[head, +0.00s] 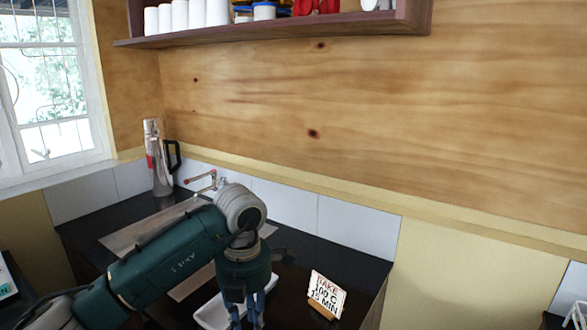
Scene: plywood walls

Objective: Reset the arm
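My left arm (165,265) comes in from the lower left, dark green with a grey elbow joint. Its gripper (246,316) points down at the bottom of the head view, over the dark counter. The two bluish fingers look spread apart, with nothing visible between them. The tips are close to the bottom edge of the picture. My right arm and gripper are not in view.
A white tray (210,316) lies beside the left gripper. A small sign (327,293) reading "BAKE" stands to its right. A steel flask (158,165) and a tap (203,180) stand at the back of the counter (345,262). A shelf (330,25) hangs above.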

